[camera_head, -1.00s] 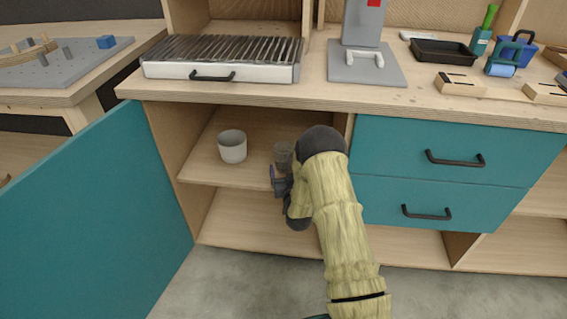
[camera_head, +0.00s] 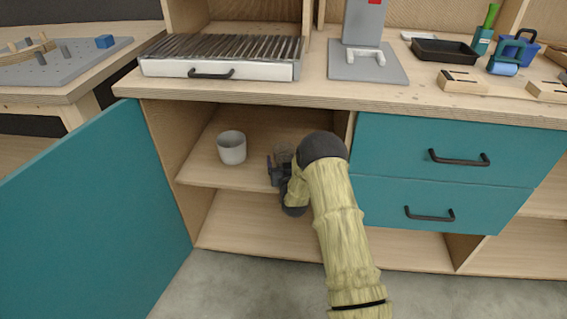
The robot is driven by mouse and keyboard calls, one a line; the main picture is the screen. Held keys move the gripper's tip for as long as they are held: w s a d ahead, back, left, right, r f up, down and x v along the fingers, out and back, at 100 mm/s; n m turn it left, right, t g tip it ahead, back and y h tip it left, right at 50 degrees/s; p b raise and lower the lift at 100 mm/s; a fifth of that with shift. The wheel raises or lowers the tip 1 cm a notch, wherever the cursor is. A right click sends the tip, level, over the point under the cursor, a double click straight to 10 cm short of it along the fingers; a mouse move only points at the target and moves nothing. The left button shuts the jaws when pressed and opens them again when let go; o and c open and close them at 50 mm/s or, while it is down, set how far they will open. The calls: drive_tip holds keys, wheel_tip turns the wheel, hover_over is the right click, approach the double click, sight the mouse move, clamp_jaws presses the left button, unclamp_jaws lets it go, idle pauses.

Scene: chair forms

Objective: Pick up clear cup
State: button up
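The clear cup (camera_head: 284,152) stands on the upper shelf inside the open cabinet, toward its right side. Only a small part of it shows, as my gripper and arm cover most of it. My gripper (camera_head: 277,163) is at the shelf's front edge, right at the cup in the picture. Its fingers are small and dark here, and I cannot tell whether they are open or shut, or touching the cup.
A white cup (camera_head: 232,147) stands on the same shelf to the left. The teal door (camera_head: 95,215) is open at the left. Teal drawers (camera_head: 450,160) are at the right of the opening. The countertop (camera_head: 300,94) overhangs the shelf, with a grill (camera_head: 222,58) on it.

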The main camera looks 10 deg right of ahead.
idle(0.3)
drive_tip(key=c, duration=0.8)
drive_tip(key=shift+c, duration=0.2)
drive_tip(key=shift+r, duration=0.1)
drive_tip(key=shift+r+p, duration=0.4)
drive_tip(key=shift+p, duration=0.2)
drive_tip(key=s+p, duration=0.4)
drive_tip(key=s, duration=1.4)
drive_tip(key=shift+a+f, duration=0.15)
drive_tip(key=shift+f, duration=0.05)
